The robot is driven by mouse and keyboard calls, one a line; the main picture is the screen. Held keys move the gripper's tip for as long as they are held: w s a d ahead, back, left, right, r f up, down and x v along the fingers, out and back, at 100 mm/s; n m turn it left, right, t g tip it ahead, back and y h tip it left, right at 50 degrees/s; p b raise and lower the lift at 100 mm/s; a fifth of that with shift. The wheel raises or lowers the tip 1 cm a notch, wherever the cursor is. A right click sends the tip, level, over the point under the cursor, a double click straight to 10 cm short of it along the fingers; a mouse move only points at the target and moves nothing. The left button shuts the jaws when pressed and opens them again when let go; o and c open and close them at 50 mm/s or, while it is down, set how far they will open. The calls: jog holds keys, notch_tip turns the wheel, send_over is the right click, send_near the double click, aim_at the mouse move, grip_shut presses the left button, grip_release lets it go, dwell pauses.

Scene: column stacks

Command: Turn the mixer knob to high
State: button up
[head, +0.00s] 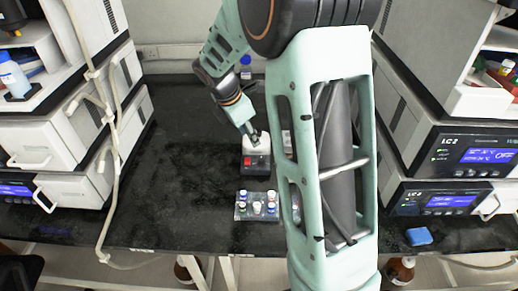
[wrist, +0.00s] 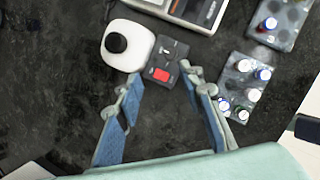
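The mixer is a small white unit with a dark front panel. In the head view the mixer (head: 256,169) stands on the black bench, with my gripper (head: 251,135) just above or behind it. In the wrist view the mixer (wrist: 128,60) has a white body and a round black top. Its dark panel (wrist: 174,76) carries a red switch (wrist: 161,75) and small pale marks; the knob is too small to make out clearly. My gripper (wrist: 163,84) is open, its blue-padded fingers spread on either side of the panel's near edge, with nothing between them.
A vial rack (head: 257,213) with several capped vials stands in front of the mixer; it also shows in the wrist view (wrist: 236,84), right of my fingers. A second rack (wrist: 280,18) and a pale instrument (wrist: 187,9) lie beyond. The bench left of the mixer is clear.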

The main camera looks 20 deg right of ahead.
aim_at(261, 159)
jog(key=d+f, duration=0.1)
jog(key=f, duration=0.3)
jog(key=d+f+n+b, duration=0.1)
jog(key=f, duration=0.2)
jog(key=d+f+n, duration=0.1)
jog(key=d+f, duration=0.1)
jog(key=f, duration=0.2)
jog(key=shift+w+f, duration=0.25)
jog(key=shift+f, duration=0.1)
grip_shut()
